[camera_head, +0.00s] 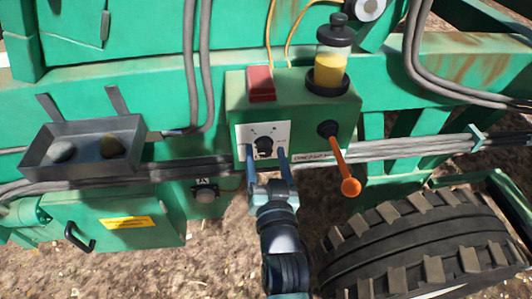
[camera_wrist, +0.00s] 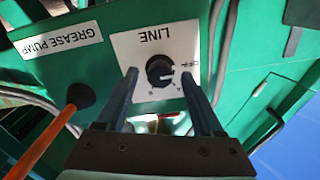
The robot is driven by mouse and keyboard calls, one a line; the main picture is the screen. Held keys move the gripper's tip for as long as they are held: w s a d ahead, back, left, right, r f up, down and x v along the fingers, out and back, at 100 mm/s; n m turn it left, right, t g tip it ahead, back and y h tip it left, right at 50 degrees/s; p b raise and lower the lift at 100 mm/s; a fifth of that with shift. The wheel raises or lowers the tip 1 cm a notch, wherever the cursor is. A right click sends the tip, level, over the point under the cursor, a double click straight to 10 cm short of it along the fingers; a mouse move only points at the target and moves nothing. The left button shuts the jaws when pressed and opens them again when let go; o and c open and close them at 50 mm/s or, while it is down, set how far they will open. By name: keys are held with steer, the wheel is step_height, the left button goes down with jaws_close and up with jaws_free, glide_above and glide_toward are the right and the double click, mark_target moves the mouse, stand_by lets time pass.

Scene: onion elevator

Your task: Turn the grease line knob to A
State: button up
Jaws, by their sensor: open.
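The grease line knob (camera_head: 263,145) is a small black round knob on a white plate on the front of a green box. In the wrist view the black knob (camera_wrist: 159,71) sits under the upside-down word LINE, with a pale mark on its face pointing right, roughly towards OFF. Small letters lie along the plate's lower edge; A is hard to read. My gripper (camera_head: 266,152) is open in front of the plate. In the wrist view its two blue fingers (camera_wrist: 159,76) stand left and right of the knob, with visible gaps. I cannot tell how far the tips are from the plate.
An orange-tipped lever (camera_head: 340,160) sticks out right of the plate. A yellow grease reservoir (camera_head: 331,66) and a red block (camera_head: 261,83) top the box. A metal tray (camera_head: 40,153) holding stones is at left; a large tyre (camera_head: 420,245) is at lower right.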

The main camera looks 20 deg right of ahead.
steer(key=shift+w, duration=0.15)
steer(key=shift+c, duration=0.3)
jaws_close()
steer(key=shift+m, duration=0.4)
steer(key=m+p, duration=0.2)
steer(key=m, duration=0.3)
steer(key=shift+d+m+p, duration=0.1)
steer(key=shift+m+p, duration=0.3)
steer(key=m+p, duration=0.1)
steer(key=m, duration=0.4)
steer(key=shift+f+p, duration=0.1)
steer(key=shift+p, duration=0.2)
steer(key=shift+o, duration=0.3)
jaws_free()
